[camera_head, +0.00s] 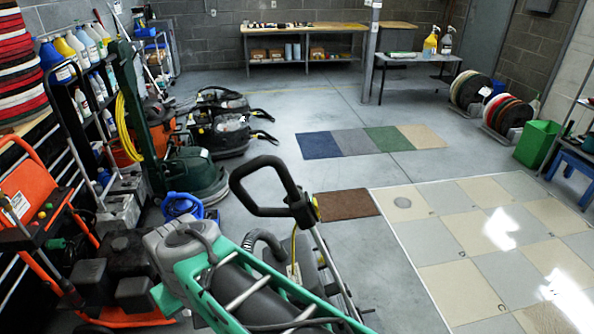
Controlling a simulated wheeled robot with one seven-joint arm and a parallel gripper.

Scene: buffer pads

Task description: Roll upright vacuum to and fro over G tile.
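A machine with a black loop handle (268,187) stands in the foreground, its slim metal frame running down to the right. It may be the upright vacuum, but I cannot tell for certain. A teal-framed machine (200,275) with a grey tank overlaps its lower part. The checkered tile floor (430,240) of beige and grey squares lies at right, inside a pale border. Small marks show on some tiles, too small to read, so I cannot tell which is the G tile. My gripper is not in view.
An orange machine (40,215) and a dark green floor machine (190,170) crowd the left. A brown mat (346,204) lies beside the tile floor. Blue, grey, green and tan mats (388,139) lie beyond. A green bin (537,143) stands at right. The middle floor is clear.

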